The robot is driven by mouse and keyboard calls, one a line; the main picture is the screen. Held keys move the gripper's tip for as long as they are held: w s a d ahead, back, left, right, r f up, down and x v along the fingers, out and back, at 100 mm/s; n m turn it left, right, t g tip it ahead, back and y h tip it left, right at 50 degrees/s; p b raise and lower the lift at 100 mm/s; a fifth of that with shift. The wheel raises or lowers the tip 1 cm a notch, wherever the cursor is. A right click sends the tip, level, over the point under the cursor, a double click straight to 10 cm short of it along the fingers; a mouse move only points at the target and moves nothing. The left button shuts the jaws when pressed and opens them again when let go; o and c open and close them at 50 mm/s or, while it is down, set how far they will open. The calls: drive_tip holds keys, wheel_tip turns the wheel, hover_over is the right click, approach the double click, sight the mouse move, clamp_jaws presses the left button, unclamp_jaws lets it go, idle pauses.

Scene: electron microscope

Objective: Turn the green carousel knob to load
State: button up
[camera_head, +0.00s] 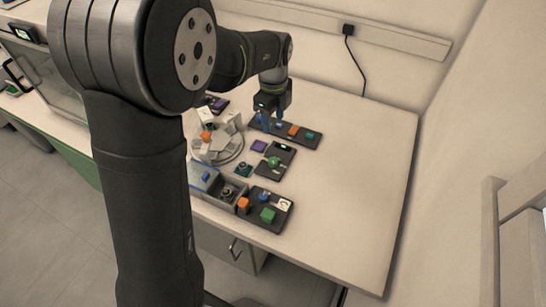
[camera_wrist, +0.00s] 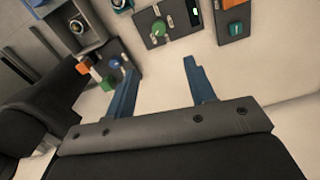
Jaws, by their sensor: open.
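The green carousel knob (camera_head: 273,161) stands on a small dark panel (camera_head: 284,165) in the middle of the bench, and a lit display sits by it. In the wrist view the green knob (camera_wrist: 159,29) shows at the top, beyond the fingertips and apart from them. Its setting and any labels are too small to read. My gripper (camera_head: 272,121) is open and empty, above or in front of the long panel behind the knob. In the wrist view my gripper's two blue fingers (camera_wrist: 159,69) are spread with nothing between them.
The long dark panel (camera_head: 302,140) carries blue, orange and teal parts. A front panel (camera_head: 257,222) holds an orange knob, a blue knob and a green block. A round metal carousel (camera_head: 232,155) and a grey box (camera_head: 228,203) stand left. The bench's right side is clear.

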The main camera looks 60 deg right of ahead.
sight(273, 160)
wheel_tip(273, 160, down, 18)
drive_tip(key=shift+a+r, duration=0.1)
drive_tip(key=shift+r, duration=0.15)
idle(0.3)
drive_tip(key=c, duration=1)
